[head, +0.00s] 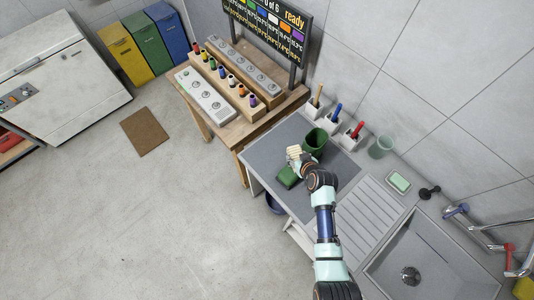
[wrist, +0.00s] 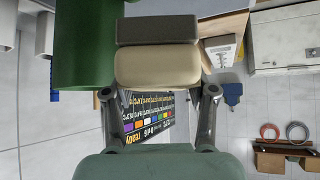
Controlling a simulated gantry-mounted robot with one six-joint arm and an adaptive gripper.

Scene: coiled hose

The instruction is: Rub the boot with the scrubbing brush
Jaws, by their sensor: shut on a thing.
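A green boot (head: 315,140) stands on the grey counter, its open shaft upright. A lower green part (head: 287,178), which looks like its foot, shows to the lower left; my gripper hides what lies between. In the wrist view the green boot shaft (wrist: 88,50) fills the upper left. My gripper (head: 298,158) is shut on the scrubbing brush (head: 293,151), a beige block. In the wrist view the brush (wrist: 158,66) sits between the fingers, its dark grey side facing away from my gripper. It is close beside the shaft; I cannot tell whether they touch.
White holders with a brown-handled, a blue (head: 335,111) and a red tool (head: 356,130) line the wall behind. A glass (head: 380,147), green soap (head: 399,182) and a sink (head: 425,255) are to the right. A wooden bench (head: 222,125) with coloured pegs stands left.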

